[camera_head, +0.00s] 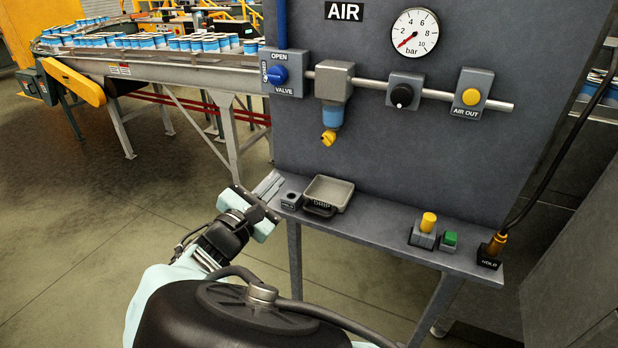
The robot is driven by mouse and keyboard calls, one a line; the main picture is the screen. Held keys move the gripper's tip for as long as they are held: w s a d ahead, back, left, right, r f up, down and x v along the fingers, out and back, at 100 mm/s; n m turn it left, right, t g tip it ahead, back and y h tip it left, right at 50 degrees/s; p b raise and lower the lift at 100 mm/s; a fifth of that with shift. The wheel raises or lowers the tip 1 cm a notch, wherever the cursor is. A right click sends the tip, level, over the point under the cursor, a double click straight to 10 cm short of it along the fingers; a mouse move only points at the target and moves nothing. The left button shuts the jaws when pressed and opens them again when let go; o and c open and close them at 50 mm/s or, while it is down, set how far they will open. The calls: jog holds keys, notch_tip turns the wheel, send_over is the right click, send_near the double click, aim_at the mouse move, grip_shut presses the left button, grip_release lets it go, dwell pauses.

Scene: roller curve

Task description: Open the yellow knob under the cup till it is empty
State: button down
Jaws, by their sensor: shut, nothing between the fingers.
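The yellow knob (328,138) hangs under the cup (331,116), a blue see-through bowl below a grey filter body (334,82) on the air panel. The blue in the cup looks like liquid, but its level is hard to tell. My gripper (268,186) is shut and empty. It is left of and below the knob, in front of the left end of the panel shelf, apart from the knob. A grey drip tray (342,190) sits on the shelf below the knob.
A blue valve knob (277,75), black regulator knob (402,95), yellow air-out button (471,97) and pressure gauge (414,32) are on the panel. The shelf (385,226) also bears yellow (428,223) and green (449,239) pieces. A can conveyor (160,62) stands behind left.

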aim_at(321, 138)
jog(key=w+d+r+m+h+b, duration=0.1)
jog(key=w+d+m, duration=0.1)
jog(key=w, duration=0.3)
jog(key=w+d+r+m+b, duration=0.1)
jog(key=w+d+m, duration=0.1)
jog(key=w+d, duration=0.2)
jog(key=shift+w+d+r+h, duration=0.35)
jog(key=shift+w+r+h, duration=0.05)
jog(key=shift+w, duration=0.55)
jog(key=shift+d+r+m+b, duration=0.15)
jog(key=shift+r+m+b, duration=0.1)
jog(key=shift+m+b, duration=0.6)
jog(key=m+b, duration=0.1)
jog(key=m+g+b, duration=0.1)
jog(key=m+b, duration=0.3)
jog(key=shift+d+r+g+h, duration=0.15)
jog(key=shift+r+g+h, duration=0.15)
jog(key=shift+g, duration=0.1)
jog(key=m+b, duration=0.3)
jog(key=shift+s+d+r+m+g, duration=0.1)
jog(key=shift+d+r+m+g, duration=0.15)
jog(key=shift+r+g, duration=0.15)
